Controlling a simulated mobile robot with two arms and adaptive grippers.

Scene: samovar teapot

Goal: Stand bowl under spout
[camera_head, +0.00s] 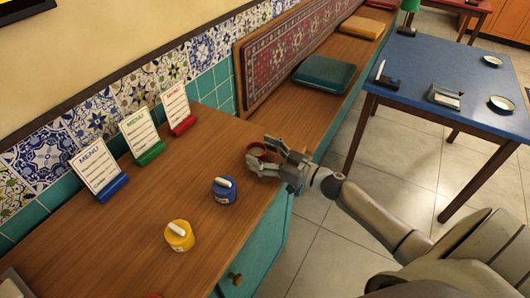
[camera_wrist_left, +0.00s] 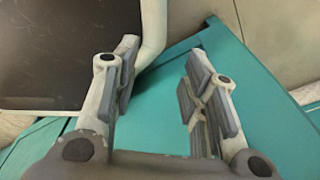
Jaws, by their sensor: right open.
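My right gripper (camera_head: 263,156) is open at the right edge of the wooden counter. Its fingers are spread around or just over a small round red object (camera_head: 256,149). The fingers partly hide this object, and I cannot tell whether it is a bowl or a pot, or whether they touch it. My left gripper (camera_wrist_left: 160,92) shows in the left wrist view, open, with nothing between its fingers, above a teal surface. I see no samovar or spout in either view.
A bench with cushions (camera_head: 324,74) runs behind. A blue table (camera_head: 440,70) stands at the right. Tiled floor lies between.

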